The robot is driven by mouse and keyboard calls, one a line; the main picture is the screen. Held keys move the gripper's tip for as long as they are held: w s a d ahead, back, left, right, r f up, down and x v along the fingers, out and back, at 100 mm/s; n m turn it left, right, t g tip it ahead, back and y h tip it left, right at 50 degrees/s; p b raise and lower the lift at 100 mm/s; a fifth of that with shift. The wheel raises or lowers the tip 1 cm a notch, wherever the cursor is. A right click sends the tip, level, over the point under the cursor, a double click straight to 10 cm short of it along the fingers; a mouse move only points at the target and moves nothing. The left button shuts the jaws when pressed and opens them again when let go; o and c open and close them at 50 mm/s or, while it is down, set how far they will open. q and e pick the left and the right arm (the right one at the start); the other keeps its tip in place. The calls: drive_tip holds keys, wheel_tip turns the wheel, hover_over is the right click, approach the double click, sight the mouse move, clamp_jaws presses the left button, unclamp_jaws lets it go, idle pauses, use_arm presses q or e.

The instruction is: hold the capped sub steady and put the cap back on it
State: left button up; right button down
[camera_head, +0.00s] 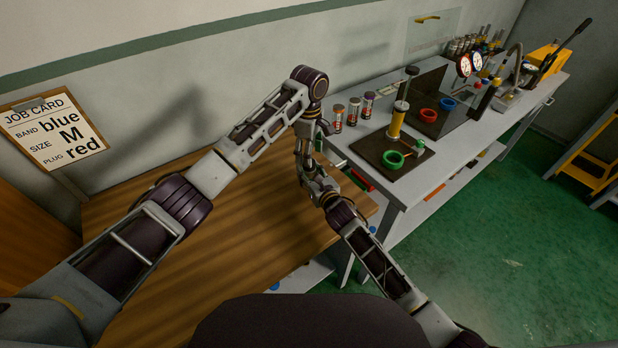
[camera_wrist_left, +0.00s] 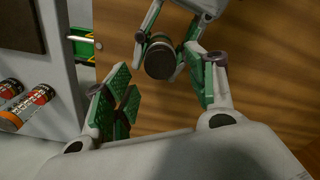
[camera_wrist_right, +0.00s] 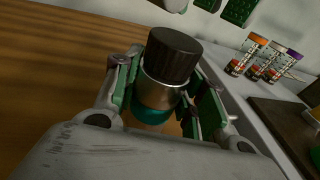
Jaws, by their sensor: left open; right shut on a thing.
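My right gripper (camera_wrist_right: 158,100) is shut on the capped sub, a metal cylinder (camera_wrist_right: 160,92) with a teal lower part. A black ribbed cap (camera_wrist_right: 174,55) sits on the sub's top end; I cannot tell how tightly. In the left wrist view the cap's dark end (camera_wrist_left: 160,62) faces the camera, between the right gripper's fingers. My left gripper (camera_wrist_left: 165,88) is open and empty, its green-padded fingers spread and apart from the cap. In the head view the left gripper (camera_head: 303,143) is just above the right gripper (camera_head: 307,170), over the wooden table; the sub is hardly visible there.
The wooden table (camera_head: 220,240) is bare. On the grey bench to the right stand several banded cylinders (camera_head: 353,112), a dark mat (camera_head: 372,150) with a yellow post (camera_head: 397,122) and green ring (camera_head: 393,159), and gauges. A job card (camera_head: 52,130) hangs on the wall.

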sight(309, 175)
use_arm(q)
drive_tip(key=shift+r, duration=0.45)
drive_tip(key=shift+c, duration=0.3)
drive_tip(key=shift+w+r+m, duration=0.1)
drive_tip(key=shift+r+m, duration=0.2)
drive_tip(key=shift+r, duration=0.55)
drive_tip(key=shift+r+m, duration=0.4)
drive_tip(key=shift+r, duration=0.5)
drive_tip(key=shift+f, duration=0.15)
drive_tip(key=shift+f, duration=3.9)
